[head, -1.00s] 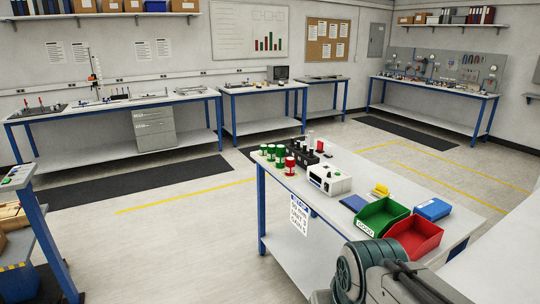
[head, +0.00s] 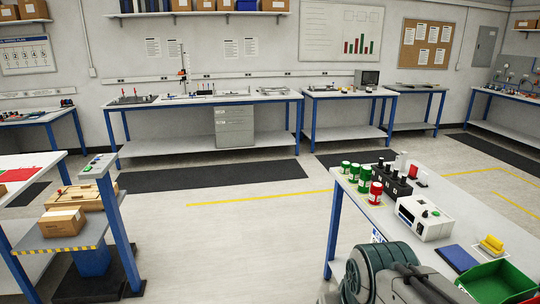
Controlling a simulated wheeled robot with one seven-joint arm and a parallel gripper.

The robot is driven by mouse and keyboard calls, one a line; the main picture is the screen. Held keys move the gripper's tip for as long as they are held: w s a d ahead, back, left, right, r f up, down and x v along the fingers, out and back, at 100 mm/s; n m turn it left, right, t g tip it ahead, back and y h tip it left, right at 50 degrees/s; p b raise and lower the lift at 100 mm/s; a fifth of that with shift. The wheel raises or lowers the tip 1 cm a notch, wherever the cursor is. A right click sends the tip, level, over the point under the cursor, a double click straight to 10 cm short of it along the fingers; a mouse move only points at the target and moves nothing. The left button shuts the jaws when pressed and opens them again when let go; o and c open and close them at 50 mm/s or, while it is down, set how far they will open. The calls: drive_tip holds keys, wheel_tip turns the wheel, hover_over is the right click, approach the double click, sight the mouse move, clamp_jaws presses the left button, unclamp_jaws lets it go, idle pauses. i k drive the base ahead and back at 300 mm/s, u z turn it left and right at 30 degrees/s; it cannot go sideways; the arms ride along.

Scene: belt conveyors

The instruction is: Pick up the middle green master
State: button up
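Green masters stand near the left end of the right-hand table, in a row with a red one (head: 376,193) at its near end. The green ones are one at the far end (head: 346,168), a middle one (head: 354,172) and one beside the red (head: 365,179). They look like small upright cylinders with white bands. My arm (head: 385,275) shows at the bottom right, in front of the table. My gripper is not in view.
A black rack (head: 397,187), a white device (head: 424,217), a blue pad (head: 459,258) and a green bin (head: 497,281) share the table. A shelf cart with a cardboard box (head: 63,221) stands at left. Open floor (head: 240,230) lies between.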

sight(356, 168)
drive_tip(key=u, duration=0.35)
drive_tip(key=i, duration=1.55)
drive_tip(key=z, duration=0.4)
drive_tip(key=i, duration=1.6)
drive_tip(key=z, duration=0.85)
drive_tip(key=i, duration=0.4)
drive_tip(key=z, duration=0.2)
